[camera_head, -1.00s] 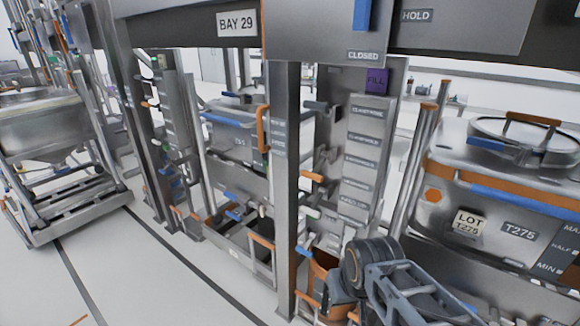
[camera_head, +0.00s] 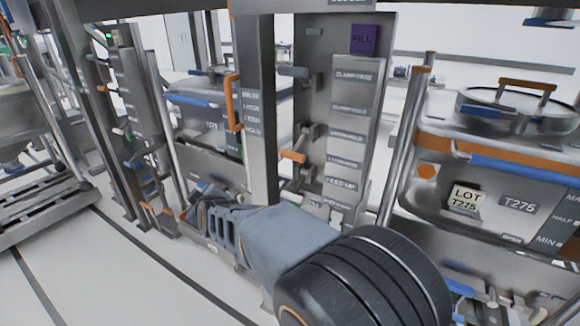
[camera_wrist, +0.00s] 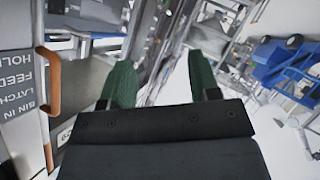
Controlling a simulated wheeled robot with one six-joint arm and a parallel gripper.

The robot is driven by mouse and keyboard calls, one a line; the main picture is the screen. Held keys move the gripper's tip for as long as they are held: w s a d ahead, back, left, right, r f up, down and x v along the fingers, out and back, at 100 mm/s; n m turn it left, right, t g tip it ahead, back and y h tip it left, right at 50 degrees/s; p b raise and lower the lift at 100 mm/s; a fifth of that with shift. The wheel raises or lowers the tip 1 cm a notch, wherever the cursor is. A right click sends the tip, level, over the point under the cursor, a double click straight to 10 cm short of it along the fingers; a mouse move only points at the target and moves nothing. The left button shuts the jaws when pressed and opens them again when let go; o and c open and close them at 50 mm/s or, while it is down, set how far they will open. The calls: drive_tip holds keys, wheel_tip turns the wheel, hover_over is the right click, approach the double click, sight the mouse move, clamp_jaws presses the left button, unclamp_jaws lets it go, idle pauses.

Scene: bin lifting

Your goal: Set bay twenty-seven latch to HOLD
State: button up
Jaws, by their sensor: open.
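My gripper (camera_head: 205,200) reaches left in the head view, low in front of the frame posts. In the wrist view its two green fingers (camera_wrist: 162,82) stand apart with nothing between them. A label plate (camera_head: 251,120) sits on a post; in the wrist view a plate (camera_wrist: 18,85) reads HOLD, FEED, LATCH, BIN IN, upside down. An orange handle (camera_head: 233,102) is beside the head-view plate; one also shows left of the fingers in the wrist view (camera_wrist: 50,82). A grey panel (camera_head: 347,115) carries an orange lever (camera_head: 293,157) and a dark lever (camera_head: 294,72). No bay 27 sign is readable.
A bin labelled T275 (camera_head: 480,180) with an orange band stands at the right. Another bin (camera_head: 205,110) is behind the posts. A wheeled rack (camera_head: 40,205) stands at the far left. Open floor (camera_head: 120,270) lies at lower left. Blue equipment (camera_wrist: 285,65) shows in the wrist view.

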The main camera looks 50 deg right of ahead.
drive_tip(key=w+d+f+t+h+b, duration=0.2)
drive_tip(key=w+d+h+b, duration=0.15)
drive_tip(key=d+h, duration=0.4)
drive_tip(key=m+g+h+b, duration=0.2)
drive_tip(key=g+h+b, duration=0.55)
drive_tip(key=h, duration=0.65)
approach(295, 150)
drive_tip(key=shift+g, duration=0.75)
drive_tip(key=x, duration=0.3)
drive_tip(key=p+x, duration=0.1)
drive_tip(key=x, duration=0.5)
drive_tip(key=shift+w+d+r+p, duration=0.1)
drive_tip(key=shift+w+d+p, duration=0.2)
drive_tip(key=shift+w+d, duration=0.1)
drive_tip(key=shift+a, duration=0.1)
clamp_jaws()
drive_tip(key=shift+r+y+p, duration=0.25)
drive_tip(key=shift+y+p, duration=0.1)
drive_tip(key=shift+p, duration=0.15)
